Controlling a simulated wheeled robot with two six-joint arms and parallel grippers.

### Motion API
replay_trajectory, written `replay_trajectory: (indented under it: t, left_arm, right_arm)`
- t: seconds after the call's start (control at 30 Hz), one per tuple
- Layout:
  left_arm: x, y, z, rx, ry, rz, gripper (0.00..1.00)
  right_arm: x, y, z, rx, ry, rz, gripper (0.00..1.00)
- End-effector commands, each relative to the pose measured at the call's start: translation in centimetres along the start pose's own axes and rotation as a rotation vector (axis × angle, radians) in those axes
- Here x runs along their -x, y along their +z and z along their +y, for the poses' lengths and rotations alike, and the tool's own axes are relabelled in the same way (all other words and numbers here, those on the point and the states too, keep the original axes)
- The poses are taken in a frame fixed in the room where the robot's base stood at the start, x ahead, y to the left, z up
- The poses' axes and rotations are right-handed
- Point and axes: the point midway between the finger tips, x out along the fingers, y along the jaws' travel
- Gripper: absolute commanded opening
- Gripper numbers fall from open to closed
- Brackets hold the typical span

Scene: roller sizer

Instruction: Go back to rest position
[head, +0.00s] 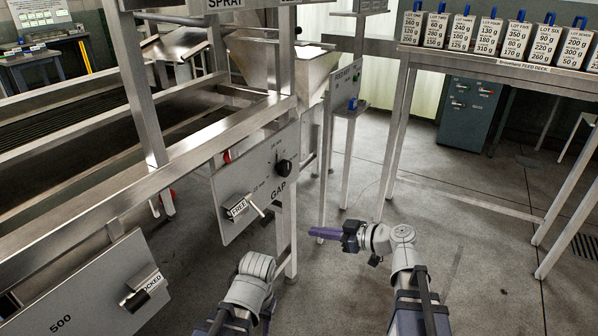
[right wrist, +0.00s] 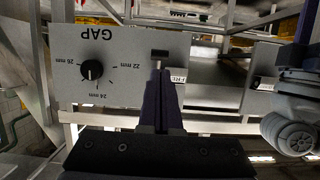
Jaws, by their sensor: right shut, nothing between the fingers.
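My right gripper (head: 318,235) is in the head view, right of the GAP panel (head: 231,193), its purple fingers pointing left. In the right wrist view its fingers (right wrist: 160,78) are together with nothing between them. The panel shows upside down there, and the fingertips overlap the dark handle of its lever (right wrist: 160,53) in the picture; I cannot tell whether they touch. My left arm (head: 250,283) is at the lower middle of the head view, its gripper hidden. A purple finger (right wrist: 305,25) of it seems to show at the right wrist view's right edge; its opening is unclear.
The GAP panel has a black knob (head: 284,167) and a lever tagged FREE (head: 238,209). A lower panel (head: 75,305) carries a lever tagged LOCKED (head: 145,288). A steel post stands near both arms. A feed deck (head: 500,69) bears several lot weights.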

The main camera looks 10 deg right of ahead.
Motion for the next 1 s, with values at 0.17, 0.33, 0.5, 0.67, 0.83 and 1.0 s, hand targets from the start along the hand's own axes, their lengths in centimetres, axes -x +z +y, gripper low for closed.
replay_trajectory:
  t: [0.17, 0.33, 0.5, 0.67, 0.83, 1.0]
  left_arm:
    - [3.3, 0.2, -0.3, 0.000, 0.000, 0.000, 0.50]
    - [9.3, 0.6, -0.9, 0.000, 0.000, 0.000, 0.50]
    - [14.9, 0.9, -1.4, 0.000, 0.000, 0.000, 0.50]
    - [19.9, 1.2, -1.9, 0.001, 0.000, 0.000, 0.50]
    - [23.8, 1.4, -2.3, 0.001, 0.000, 0.000, 0.50]
    - [25.6, 1.5, -2.4, 0.001, 0.000, 0.000, 0.50]
  right_arm:
    - [-0.7, -1.5, -2.6, -0.059, -0.063, -0.104, 0.00]
    - [-1.2, -2.9, -8.3, -0.204, -0.148, -0.395, 0.00]
    - [0.3, -3.8, -12.9, -0.336, -0.117, -0.725, 0.00]
    - [3.1, -5.4, -15.6, -0.422, 0.029, -1.003, 0.00]
    - [6.2, -7.4, -16.8, -0.467, 0.241, -1.195, 0.00]
    - [8.1, -8.7, -17.0, -0.482, 0.398, -1.272, 0.00]
